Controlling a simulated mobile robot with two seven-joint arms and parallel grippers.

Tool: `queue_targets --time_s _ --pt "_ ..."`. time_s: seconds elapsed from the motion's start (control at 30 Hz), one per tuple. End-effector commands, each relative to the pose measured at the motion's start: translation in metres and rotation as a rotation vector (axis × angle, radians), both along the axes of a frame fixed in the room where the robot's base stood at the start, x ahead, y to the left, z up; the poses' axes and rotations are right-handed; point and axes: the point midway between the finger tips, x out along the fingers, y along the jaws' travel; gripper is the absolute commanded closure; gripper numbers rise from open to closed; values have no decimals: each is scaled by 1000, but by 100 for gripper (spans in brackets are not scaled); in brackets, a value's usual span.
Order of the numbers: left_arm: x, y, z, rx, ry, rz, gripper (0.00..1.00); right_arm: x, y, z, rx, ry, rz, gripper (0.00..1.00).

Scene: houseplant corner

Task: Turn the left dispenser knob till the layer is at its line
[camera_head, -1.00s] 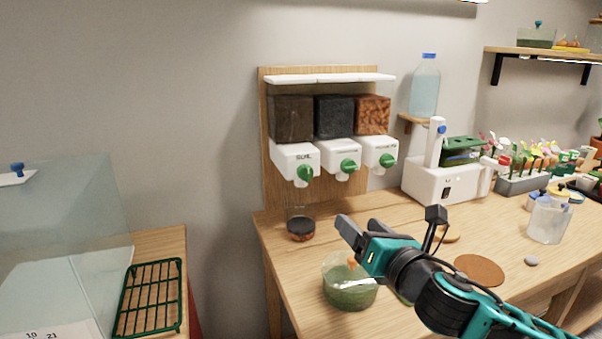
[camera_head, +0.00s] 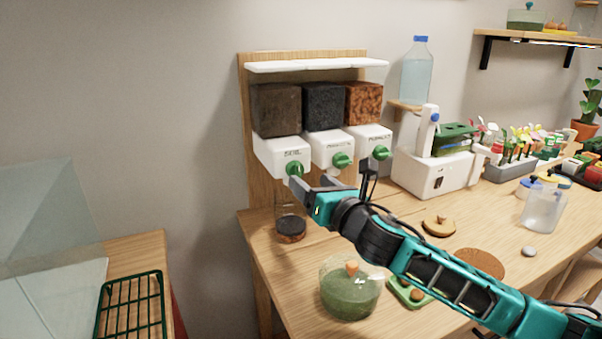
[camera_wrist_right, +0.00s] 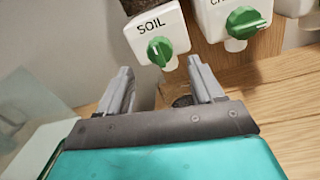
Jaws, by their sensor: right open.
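The left dispenser (camera_head: 281,153) is a white box labelled SOIL under a bin of dark brown soil (camera_head: 277,110). Its green knob (camera_head: 295,169) also shows in the right wrist view (camera_wrist_right: 159,50), just beyond my fingertips. A clear glass jar (camera_head: 290,210) with a dark layer (camera_head: 291,230) stands on the table below the spout. My right gripper (camera_head: 312,184) is open and empty, in front of the knob and slightly below it. In the wrist view its two fingers (camera_wrist_right: 160,70) stand apart on either side of the knob, not visibly touching it. The jar's line cannot be made out. My left gripper is not in view.
The middle dispenser knob (camera_head: 342,160) and right dispenser knob (camera_head: 380,152) are close to the right. A lidded green terrarium jar (camera_head: 350,292) stands below my arm. A white machine (camera_head: 436,170) is farther right. A green rack (camera_head: 130,308) lies at the left.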

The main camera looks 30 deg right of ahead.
Motion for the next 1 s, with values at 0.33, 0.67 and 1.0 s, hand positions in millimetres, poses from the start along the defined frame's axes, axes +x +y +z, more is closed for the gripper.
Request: queue_targets --time_s 0.33,0.67,1.0 --pt "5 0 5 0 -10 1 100 47 1 0 1 -1 0 34" --pt "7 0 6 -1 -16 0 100 53 1 0 0 1 0 34" --pt "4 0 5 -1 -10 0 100 53 1 0 0 0 0 57"
